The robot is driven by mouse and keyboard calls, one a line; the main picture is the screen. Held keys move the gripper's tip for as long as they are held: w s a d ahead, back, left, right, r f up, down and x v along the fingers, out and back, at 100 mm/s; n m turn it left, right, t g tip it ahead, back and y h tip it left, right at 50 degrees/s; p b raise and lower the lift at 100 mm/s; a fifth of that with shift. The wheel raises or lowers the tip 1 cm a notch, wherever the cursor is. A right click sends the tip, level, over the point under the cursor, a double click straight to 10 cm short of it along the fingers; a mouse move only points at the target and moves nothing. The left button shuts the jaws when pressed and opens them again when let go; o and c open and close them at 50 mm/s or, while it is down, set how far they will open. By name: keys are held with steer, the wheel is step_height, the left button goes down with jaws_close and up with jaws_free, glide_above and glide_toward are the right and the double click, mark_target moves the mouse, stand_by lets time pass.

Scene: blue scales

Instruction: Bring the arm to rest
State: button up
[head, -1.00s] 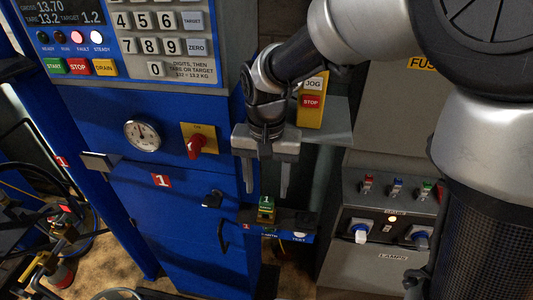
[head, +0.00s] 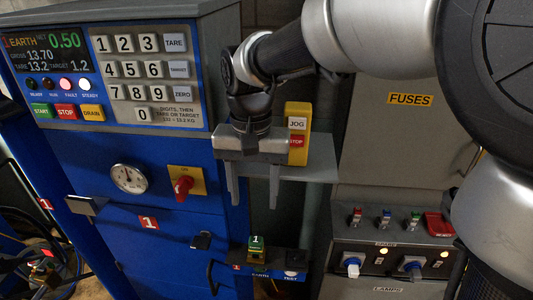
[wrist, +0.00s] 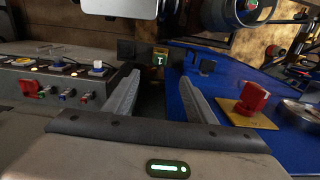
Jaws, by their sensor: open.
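My gripper (head: 254,182) hangs from my arm in the head view with its two fingers pointing down. The fingers are apart and nothing is between them. It is in front of the gap between the blue cabinet (head: 150,240) and the grey fuse cabinet (head: 390,140), just in front of a yellow jog/stop box (head: 297,122). In the wrist view the two fingers (wrist: 160,95) are spread. A small green-topped block marked 1 (head: 257,248) sits on a ledge below the fingertips, apart from them; it also shows in the wrist view (wrist: 160,58).
The blue cabinet carries a keypad panel (head: 145,75), a round gauge (head: 128,178) and a red rotary switch (head: 184,186). A grey shelf (head: 315,172) juts out by the gripper. The lamp panel (head: 385,262) at right has blue knobs and a red part (head: 439,225).

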steer(key=s+d+r+t+p, duration=0.1)
steer(key=s+d+r+t, duration=0.1)
steer(key=d, duration=0.5)
steer(key=s+d+r+t+p, duration=0.1)
steer(key=s+d+r+p, duration=0.1)
steer(key=s+d+r, duration=0.2)
steer(key=s+d+r+t+p, duration=0.1)
steer(key=s+d+r+t, duration=0.1)
steer(key=d, duration=0.7)
steer(key=s+r, duration=0.1)
steer(key=s, duration=0.1)
steer(key=shift+s+d+r+t, duration=0.15)
steer(key=shift+s+d+t, duration=0.15)
steer(key=shift+d, duration=0.05)
